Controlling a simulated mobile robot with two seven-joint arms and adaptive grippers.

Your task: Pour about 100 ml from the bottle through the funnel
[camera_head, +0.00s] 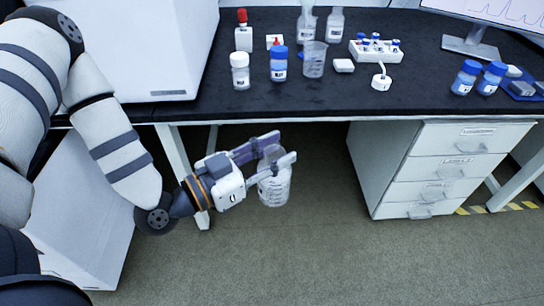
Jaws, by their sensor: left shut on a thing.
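My left gripper (285,160) comes in from the left and is shut on a clear, graduated bottle (273,190). It holds the bottle in front of the bench, above the floor and below the level of the bench top. The bottle looks roughly upright; the fingers hide part of its neck, and how much liquid it holds is hard to tell. A clear glass vessel (306,27) stands at the back of the bench, cut by the top edge of the picture; I cannot tell whether a funnel sits in it. My right gripper is not in view.
The black bench top (420,100) carries a clear beaker (314,60), a blue-capped bottle (278,64), a white-capped jar (240,70) and a white vial rack (375,52). A drawer cabinet (455,165) stands below at right. A large white box (140,45) is at left.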

